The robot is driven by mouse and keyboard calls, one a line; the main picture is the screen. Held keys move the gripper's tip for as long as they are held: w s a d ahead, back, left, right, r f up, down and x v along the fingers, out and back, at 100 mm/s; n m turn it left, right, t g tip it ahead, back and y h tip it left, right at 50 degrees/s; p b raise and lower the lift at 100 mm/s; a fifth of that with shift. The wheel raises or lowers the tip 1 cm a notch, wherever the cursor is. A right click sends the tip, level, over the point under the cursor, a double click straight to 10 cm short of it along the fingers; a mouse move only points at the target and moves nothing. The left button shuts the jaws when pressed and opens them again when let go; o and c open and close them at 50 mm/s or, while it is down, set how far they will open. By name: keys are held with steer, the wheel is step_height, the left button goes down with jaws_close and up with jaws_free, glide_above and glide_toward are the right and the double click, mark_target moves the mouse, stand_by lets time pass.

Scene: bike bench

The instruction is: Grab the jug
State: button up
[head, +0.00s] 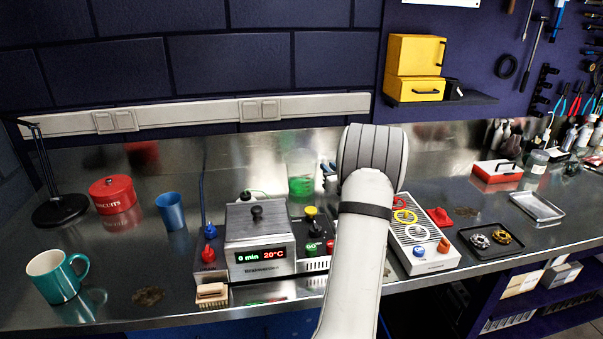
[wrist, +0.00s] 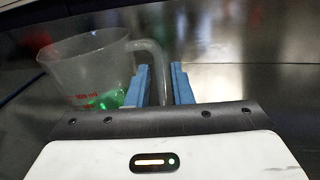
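The jug (wrist: 85,70) is a translucent measuring jug with red markings and a green glow low on its side. It stands at the left of the wrist view, its handle (wrist: 150,52) towards my gripper (wrist: 161,78). The two blue fingers are apart, and the handle runs down between them with its lower part hidden. I see no clear grip on it. In the head view the jug (head: 300,172) stands upright at the back of the bench, left of my gripper (head: 328,170), which is mostly hidden behind my arm.
A grey heater box (head: 259,240) with a display stands in front of the jug, beside red and blue knobs. A control panel (head: 424,240) lies right of my arm. A blue cup (head: 171,211), red biscuit tin (head: 113,194) and teal mug (head: 58,277) are at left.

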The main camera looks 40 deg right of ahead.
steer(key=shift+x, duration=1.05)
jaws_close()
